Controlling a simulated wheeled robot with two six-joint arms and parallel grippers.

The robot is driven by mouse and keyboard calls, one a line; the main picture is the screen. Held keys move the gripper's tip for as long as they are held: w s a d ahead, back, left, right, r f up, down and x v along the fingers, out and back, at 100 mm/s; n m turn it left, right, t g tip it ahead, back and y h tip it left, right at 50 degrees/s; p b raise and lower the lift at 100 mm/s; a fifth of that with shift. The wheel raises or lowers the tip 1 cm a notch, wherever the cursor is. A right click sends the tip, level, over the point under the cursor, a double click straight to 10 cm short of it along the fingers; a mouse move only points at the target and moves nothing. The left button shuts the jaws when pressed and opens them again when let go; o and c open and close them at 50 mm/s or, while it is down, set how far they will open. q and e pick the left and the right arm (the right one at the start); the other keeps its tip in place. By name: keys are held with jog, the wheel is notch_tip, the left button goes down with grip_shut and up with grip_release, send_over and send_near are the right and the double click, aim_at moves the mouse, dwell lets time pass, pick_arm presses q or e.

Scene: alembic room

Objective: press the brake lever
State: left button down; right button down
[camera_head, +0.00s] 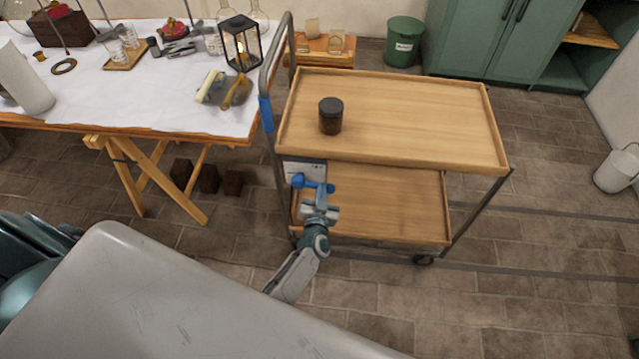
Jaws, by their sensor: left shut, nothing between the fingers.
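A wheeled cart (395,165) with two wooden trays and a grey metal frame stands in the middle. A blue lever (299,181), which looks like the brake lever, sits in front of a white plate (303,166) under the near left corner of the top tray. My left gripper (320,192) is shut and empty, right at the lever and partly covering it. I cannot tell whether it touches the lever or how far the lever is pressed. My right gripper is not in view.
A dark lidded jar (331,116) stands on the top tray. The cart's push handle has a blue grip (266,113). A cluttered table (100,95) with a lantern (241,43) is close on the left. A green bin (404,42) stands behind. Floor (545,260) to the right is clear.

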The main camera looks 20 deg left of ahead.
pick_arm(q)
jog(key=shift+f+m, duration=1.1)
jog(key=shift+f, duration=0.1)
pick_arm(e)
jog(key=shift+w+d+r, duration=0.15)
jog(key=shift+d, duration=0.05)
